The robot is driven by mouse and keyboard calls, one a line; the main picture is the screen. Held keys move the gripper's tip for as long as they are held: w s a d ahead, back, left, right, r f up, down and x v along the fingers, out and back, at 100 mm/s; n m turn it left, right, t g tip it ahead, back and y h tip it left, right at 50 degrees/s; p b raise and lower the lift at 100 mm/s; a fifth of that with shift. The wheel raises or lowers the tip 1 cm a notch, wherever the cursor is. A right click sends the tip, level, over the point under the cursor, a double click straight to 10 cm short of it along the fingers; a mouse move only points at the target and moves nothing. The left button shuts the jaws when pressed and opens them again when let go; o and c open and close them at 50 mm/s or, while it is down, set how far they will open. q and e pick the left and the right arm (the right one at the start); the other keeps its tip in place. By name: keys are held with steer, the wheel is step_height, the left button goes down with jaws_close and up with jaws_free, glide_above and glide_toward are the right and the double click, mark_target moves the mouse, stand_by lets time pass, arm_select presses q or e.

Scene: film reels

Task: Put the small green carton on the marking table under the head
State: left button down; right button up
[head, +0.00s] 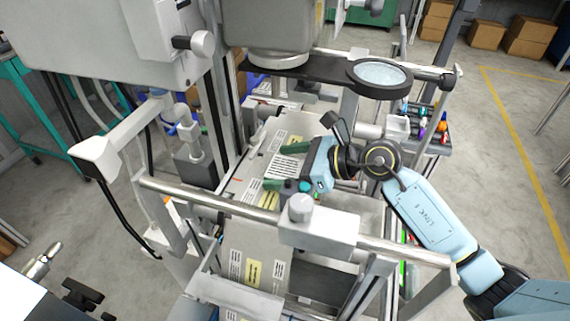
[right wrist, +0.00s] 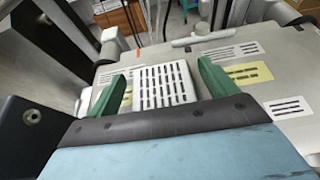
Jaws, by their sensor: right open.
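I cannot make out a small green carton in either view. My right gripper (head: 275,167) is open, its two green fingers spread over the pale machine bed (head: 248,245). Between the fingers lies a white plate with dark slots (head: 284,165). It also shows in the right wrist view (right wrist: 166,84), between the fingers of the right gripper (right wrist: 160,78), with no carton held. A grey machine head (head: 283,25) hangs above and behind the gripper. I cannot tell for sure which surface is the marking table. My left gripper is not in view.
A round magnifier (head: 380,75) on a black arm stands behind the right gripper. A metal rail (head: 225,209) with a white clamp block (head: 318,228) crosses in front of it. A tray of small coloured items (head: 432,128) is at the right. Cardboard boxes (head: 486,35) stand far back.

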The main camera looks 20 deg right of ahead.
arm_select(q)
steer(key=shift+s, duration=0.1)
arm_select(e)
steer(key=shift+r, duration=0.15)
steer(key=shift+v, duration=1.25)
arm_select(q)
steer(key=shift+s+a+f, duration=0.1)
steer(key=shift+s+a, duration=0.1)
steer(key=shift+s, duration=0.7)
arm_select(e)
steer(key=v, duration=0.9)
steer(key=shift+s+d, duration=0.2)
arm_select(q)
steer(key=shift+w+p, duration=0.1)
steer(key=shift+p, duration=0.25)
arm_select(e)
steer(key=shift+r, duration=0.1)
